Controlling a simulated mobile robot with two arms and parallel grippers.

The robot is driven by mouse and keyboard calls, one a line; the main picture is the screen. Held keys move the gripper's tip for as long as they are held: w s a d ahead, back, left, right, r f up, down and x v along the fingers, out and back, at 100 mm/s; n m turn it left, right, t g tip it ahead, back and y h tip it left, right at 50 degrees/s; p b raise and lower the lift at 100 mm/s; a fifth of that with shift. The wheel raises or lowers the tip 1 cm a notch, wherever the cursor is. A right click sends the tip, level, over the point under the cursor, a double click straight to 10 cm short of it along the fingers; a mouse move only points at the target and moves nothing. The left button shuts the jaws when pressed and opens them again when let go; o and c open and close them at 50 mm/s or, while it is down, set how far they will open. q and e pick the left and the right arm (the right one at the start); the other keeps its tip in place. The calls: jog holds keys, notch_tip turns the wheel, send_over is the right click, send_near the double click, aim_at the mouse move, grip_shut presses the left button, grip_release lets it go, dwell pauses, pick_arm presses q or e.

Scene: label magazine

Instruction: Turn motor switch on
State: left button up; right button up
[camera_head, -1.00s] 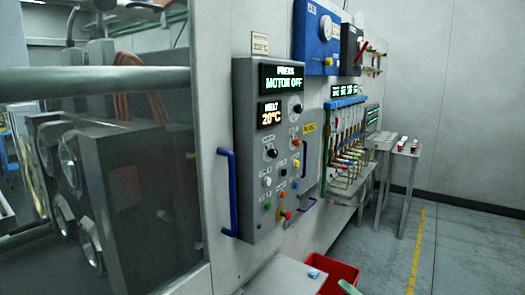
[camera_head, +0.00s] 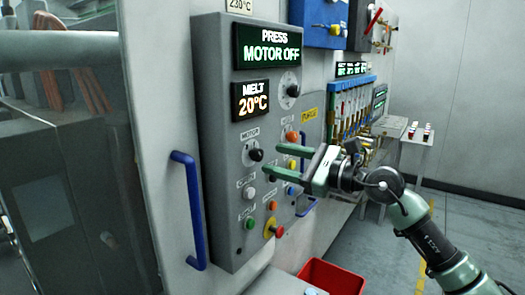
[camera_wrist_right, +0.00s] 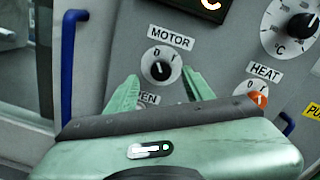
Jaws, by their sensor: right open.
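The motor switch (camera_head: 255,154) is a black knob on a round white plate, under a MOTOR label on the grey control panel (camera_head: 218,190). In the right wrist view the motor switch (camera_wrist_right: 160,70) has marks 0 and I above it, and its pointer seems to be toward the 0. The panel display (camera_head: 267,46) reads PRESS MOTOR OFF. My right gripper (camera_head: 273,159) is open, its two green fingers reaching toward the switch from the right. In the wrist view its fingertips (camera_wrist_right: 162,79) lie either side of and just below the knob; contact cannot be told. My left gripper is out of view.
The orange heat knob (camera_head: 292,136) and several coloured buttons sit close by, with a red emergency button (camera_head: 279,231) low down. A blue handle (camera_head: 190,210) stands left of the panel. A red bin (camera_head: 330,278) is on the floor below.

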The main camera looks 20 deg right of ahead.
aim_at(261, 155)
jog(key=p+x, duration=0.1)
jog(key=x, duration=0.3)
jog(key=shift+w+a+f, duration=0.1)
jog(key=shift+w+a, duration=0.05)
jog(key=shift+w, duration=0.2)
grip_shut()
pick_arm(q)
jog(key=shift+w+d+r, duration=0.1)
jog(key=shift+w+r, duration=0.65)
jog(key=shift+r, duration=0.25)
